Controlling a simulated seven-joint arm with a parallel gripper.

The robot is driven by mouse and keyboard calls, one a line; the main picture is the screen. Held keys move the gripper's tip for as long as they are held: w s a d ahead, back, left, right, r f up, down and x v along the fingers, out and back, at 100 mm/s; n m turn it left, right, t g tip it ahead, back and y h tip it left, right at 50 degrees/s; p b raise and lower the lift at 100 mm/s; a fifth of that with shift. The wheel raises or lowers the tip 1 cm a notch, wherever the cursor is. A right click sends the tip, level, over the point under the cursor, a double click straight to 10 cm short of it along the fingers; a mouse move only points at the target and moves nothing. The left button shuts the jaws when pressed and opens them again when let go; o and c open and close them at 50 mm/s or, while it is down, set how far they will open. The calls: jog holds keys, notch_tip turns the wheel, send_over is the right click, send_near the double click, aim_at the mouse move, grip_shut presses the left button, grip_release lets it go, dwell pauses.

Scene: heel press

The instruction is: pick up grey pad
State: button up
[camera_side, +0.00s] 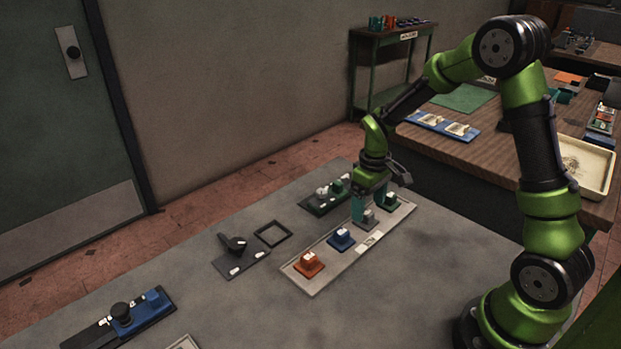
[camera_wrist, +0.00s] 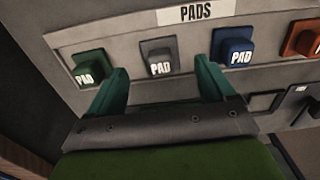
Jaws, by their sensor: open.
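The grey pad (camera_side: 369,217) sits on the light pad tray (camera_side: 316,280), between the blue pad (camera_side: 341,238) and the green pad (camera_side: 387,202). In the wrist view the grey pad (camera_wrist: 160,58) lies between and beyond the two teal fingers of my gripper (camera_wrist: 166,78). My gripper (camera_side: 374,206) is open and empty, its fingers low over the tray at the grey pad. In the side view one finger partly hides the pad. I cannot tell whether a finger touches it.
The orange pad (camera_side: 309,264) sits at the tray's near end. A dark fixture with green and white parts (camera_side: 331,194) stands behind the tray. A square black frame (camera_side: 273,234) and a dark plate with a lever (camera_side: 240,258) lie to the left.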

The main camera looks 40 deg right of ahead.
aim_at(367, 212)
notch_tip(367, 212, down, 4)
jog(key=shift+r, duration=0.15)
jog(key=c, duration=1.1)
jog(key=shift+c, duration=0.2)
jog(key=shift+r, duration=0.1)
